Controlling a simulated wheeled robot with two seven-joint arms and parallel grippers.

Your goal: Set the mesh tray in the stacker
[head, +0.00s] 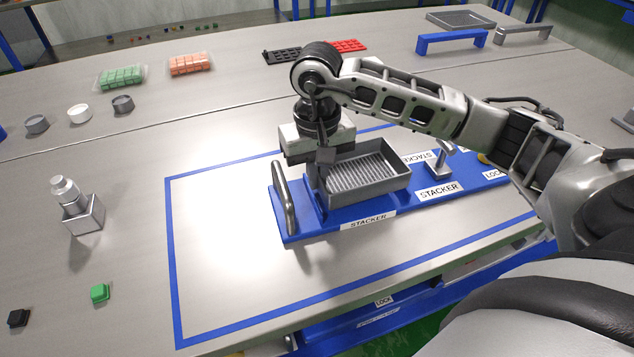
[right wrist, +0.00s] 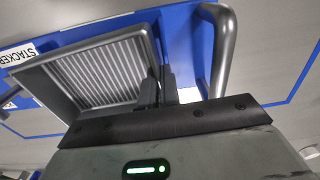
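The mesh tray (head: 368,172) is a grey metal tray with a ribbed bottom. It is level, over or on the blue stacker (head: 345,215); I cannot tell whether a small gap is left under it. My right gripper (head: 325,165) points down at the tray's left wall. In the right wrist view the fingers (right wrist: 159,90) are close together on either side of the wall of the mesh tray (right wrist: 95,75), one inside and one outside. The stacker's blue base (right wrist: 190,40) shows beside the tray. My left gripper is not in view.
A metal bar handle (head: 284,197) stands at the stacker's left end, near my right gripper. A metal clamp (head: 440,160) is to the right. A metal block with a knob (head: 82,210) and a green button (head: 99,292) are at left. The blue-outlined mat is clear at left.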

